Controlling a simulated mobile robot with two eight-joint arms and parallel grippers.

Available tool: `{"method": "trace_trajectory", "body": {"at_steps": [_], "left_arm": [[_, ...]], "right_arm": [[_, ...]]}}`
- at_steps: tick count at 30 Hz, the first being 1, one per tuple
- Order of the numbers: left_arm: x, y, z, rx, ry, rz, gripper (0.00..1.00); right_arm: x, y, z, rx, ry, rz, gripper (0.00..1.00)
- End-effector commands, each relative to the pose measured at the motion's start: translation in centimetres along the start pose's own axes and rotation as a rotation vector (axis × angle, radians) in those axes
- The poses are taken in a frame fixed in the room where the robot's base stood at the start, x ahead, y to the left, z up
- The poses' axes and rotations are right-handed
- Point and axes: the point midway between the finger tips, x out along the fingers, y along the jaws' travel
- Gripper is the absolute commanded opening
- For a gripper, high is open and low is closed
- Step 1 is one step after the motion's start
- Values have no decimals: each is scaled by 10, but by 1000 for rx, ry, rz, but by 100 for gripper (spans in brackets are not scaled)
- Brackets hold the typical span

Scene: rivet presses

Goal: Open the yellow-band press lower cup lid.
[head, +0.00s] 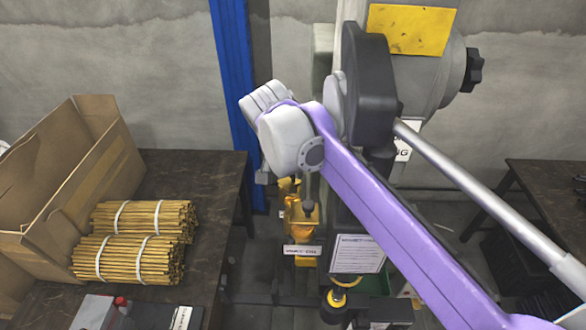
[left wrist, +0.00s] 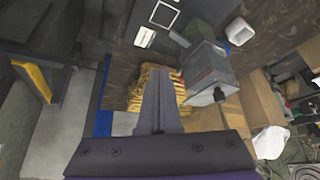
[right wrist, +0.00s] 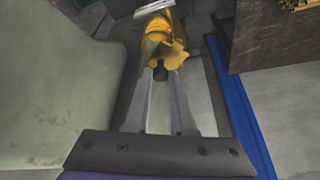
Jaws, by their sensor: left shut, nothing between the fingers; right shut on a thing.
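The press (head: 375,95) stands at the centre-right in the head view, with a yellow patch (head: 425,28) on its upper body. Yellow cup parts (head: 298,228) sit low on it, below my right wrist. In the right wrist view, a yellow lid-like part (right wrist: 172,50) has a dark knob (right wrist: 160,72) at its near end. My right gripper (right wrist: 160,78) is shut on this dark knob. How far the lid is open is not clear. My left gripper (left wrist: 158,75) is shut and empty, away from the press.
A table (head: 215,170) at left carries a cardboard box (head: 70,180) and bundles of yellow sticks (head: 130,255). A blue post (head: 232,80) stands behind. The press's long grey lever (head: 470,190) slants down right, beside my right arm. Another dark table (head: 550,200) is at right.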

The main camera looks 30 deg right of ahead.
Motion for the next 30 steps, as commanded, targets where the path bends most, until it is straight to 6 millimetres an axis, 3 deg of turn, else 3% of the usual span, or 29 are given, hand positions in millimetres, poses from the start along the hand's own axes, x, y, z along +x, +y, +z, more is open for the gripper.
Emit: {"method": "trace_trajectory", "body": {"at_steps": [15,30], "left_arm": [[-4,0,-7,0,7,0,0],[-5,0,-8,0,8,0,0]], "right_arm": [[2,-11,-6,-401,0,-168,0],[2,-16,-6,-561,-1,-233,0]]}}
